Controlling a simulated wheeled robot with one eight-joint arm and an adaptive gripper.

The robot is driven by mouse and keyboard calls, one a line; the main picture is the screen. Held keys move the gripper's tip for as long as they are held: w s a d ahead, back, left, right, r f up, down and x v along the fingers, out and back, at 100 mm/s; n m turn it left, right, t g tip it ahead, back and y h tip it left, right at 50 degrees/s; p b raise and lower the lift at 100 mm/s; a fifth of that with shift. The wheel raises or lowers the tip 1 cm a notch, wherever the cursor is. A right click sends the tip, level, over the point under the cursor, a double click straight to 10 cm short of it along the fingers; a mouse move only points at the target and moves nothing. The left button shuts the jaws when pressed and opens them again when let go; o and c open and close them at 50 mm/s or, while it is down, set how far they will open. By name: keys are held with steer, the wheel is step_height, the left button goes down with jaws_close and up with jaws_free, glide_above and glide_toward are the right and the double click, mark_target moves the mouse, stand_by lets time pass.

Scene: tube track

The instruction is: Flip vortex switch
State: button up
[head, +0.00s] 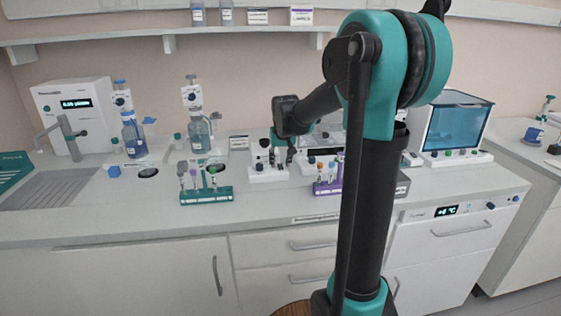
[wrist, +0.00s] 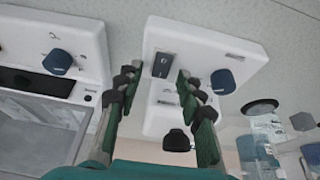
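The vortex mixer (head: 268,175) is a small white unit on the bench, partly behind my gripper in the head view. In the wrist view its white body (wrist: 205,48) appears upside down, with a dark rocker switch (wrist: 162,65), a blue knob (wrist: 222,82) and a black cup (wrist: 176,141). My gripper (head: 282,156) is at the mixer. In the wrist view my gripper (wrist: 157,76) is open and empty, its two fingers apart with the switch in the gap between them. I cannot tell whether the fingers touch the mixer. The switch is too small to read its position.
A teal tube rack (head: 206,196) stands front left of the mixer and a purple rack (head: 325,187) front right. Bottles with dispensers (head: 198,135) stand behind left. A white device with a display (head: 322,153) is right of the mixer. The bench front is mostly clear.

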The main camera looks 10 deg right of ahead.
steer(key=shift+c, duration=0.6)
jaws_close()
steer(key=shift+w+g, duration=0.4)
steer(key=shift+g, duration=0.7)
steer(key=shift+w+g, duration=0.15)
steer(key=shift+g, duration=0.55)
